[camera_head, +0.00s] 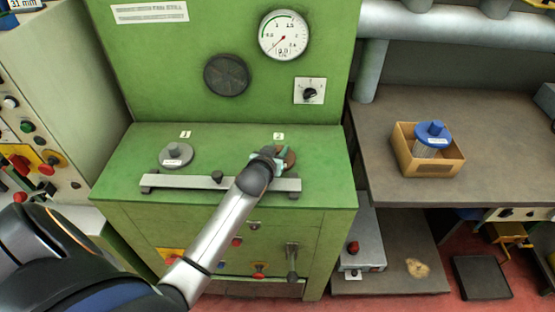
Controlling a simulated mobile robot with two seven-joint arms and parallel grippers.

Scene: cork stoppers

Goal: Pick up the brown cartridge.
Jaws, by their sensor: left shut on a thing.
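The brown cartridge (290,154) sits at the spot marked 2 on the green machine's top; only part of its brown round top shows. My left gripper (281,159) is over it and shut on it. The gripper and wrist hide most of the cartridge, and I cannot tell whether it is lifted at all. My right gripper is not in view.
A grey round lid (176,155) is at the spot marked 1. A metal bar (205,181) runs along the front of the green top (132,160). On the right bench (385,175), an open cardboard box (432,170) holds a blue-topped cartridge (433,132).

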